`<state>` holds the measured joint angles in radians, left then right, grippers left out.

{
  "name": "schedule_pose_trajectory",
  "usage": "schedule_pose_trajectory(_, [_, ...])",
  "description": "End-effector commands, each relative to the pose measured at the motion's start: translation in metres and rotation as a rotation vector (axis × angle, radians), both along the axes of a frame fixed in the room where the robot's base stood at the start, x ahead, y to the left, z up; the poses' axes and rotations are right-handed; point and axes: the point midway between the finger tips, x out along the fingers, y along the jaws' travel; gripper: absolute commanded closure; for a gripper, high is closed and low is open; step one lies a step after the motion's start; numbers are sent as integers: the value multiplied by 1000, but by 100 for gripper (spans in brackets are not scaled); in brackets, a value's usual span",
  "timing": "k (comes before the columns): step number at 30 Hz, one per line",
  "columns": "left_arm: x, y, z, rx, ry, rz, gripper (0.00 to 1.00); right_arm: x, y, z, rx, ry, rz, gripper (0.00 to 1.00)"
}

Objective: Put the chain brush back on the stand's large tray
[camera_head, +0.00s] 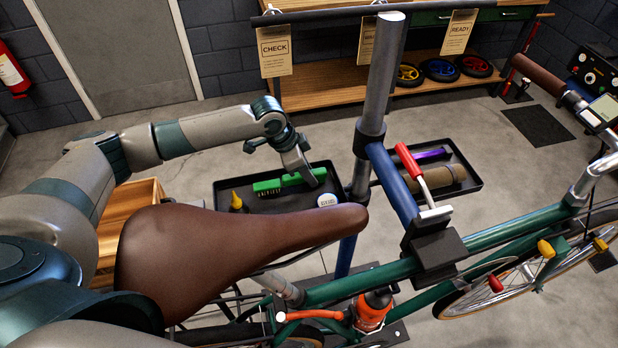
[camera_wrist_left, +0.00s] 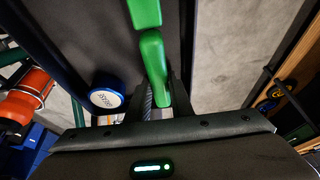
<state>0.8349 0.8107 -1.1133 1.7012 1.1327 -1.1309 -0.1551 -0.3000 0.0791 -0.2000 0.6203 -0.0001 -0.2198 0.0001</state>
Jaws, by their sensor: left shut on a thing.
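The green chain brush (camera_head: 278,185) is over the dark tray (camera_head: 292,203) left of the stand's post, bristles facing down. My left gripper (camera_head: 311,179) is shut on the handle at the brush's right end. In the left wrist view the green handle (camera_wrist_left: 152,58) runs between the fingers of my left gripper (camera_wrist_left: 160,100), with the dark tray surface (camera_wrist_left: 85,35) behind it. I cannot tell whether the bristles touch the tray. My right gripper is not in view.
A yellow-tipped bottle (camera_head: 236,201) and a round white-topped tin (camera_head: 327,200) stand on the same tray. A second tray part (camera_head: 474,184) right of the post holds a purple item (camera_head: 430,155) and a brown roll (camera_head: 440,178). The brown saddle (camera_head: 230,240) is in front.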

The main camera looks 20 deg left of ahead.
Motion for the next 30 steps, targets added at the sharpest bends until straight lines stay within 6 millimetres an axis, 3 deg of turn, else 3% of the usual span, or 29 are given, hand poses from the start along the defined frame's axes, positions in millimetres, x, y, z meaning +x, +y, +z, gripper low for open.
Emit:
schedule_pose_trajectory(13, [0,-1,-3,-1,-1,0,100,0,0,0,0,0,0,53])
schedule_pose_trajectory(14, [1,-1,-2,-1,-1,0,75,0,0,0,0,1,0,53])
schedule_pose_trajectory(16, [1,-1,-2,-1,-1,0,61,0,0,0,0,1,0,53])
schedule_pose_trajectory(30, [0,1,3,0,0,1,61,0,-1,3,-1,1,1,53])
